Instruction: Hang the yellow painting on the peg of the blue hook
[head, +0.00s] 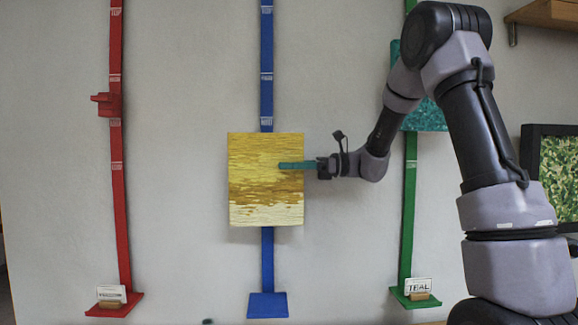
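The yellow painting (266,190), banded in yellow, ochre and cream, is upright in front of the blue hook's strip (267,60). It covers the middle of the strip, and the blue peg is hidden, so I cannot tell whether the painting is on it. My gripper (288,166) reaches in from the right at the painting's right edge. One teal finger lies across its front face; the other finger is hidden. I cannot tell how tightly the fingers close on the edge.
A red strip (117,190) with a red peg (107,104) stands at left, a card on its base. A green strip (408,220) at right has a teal painting (428,118) partly behind my arm. A framed picture (558,165) and wooden shelf (548,13) are far right.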

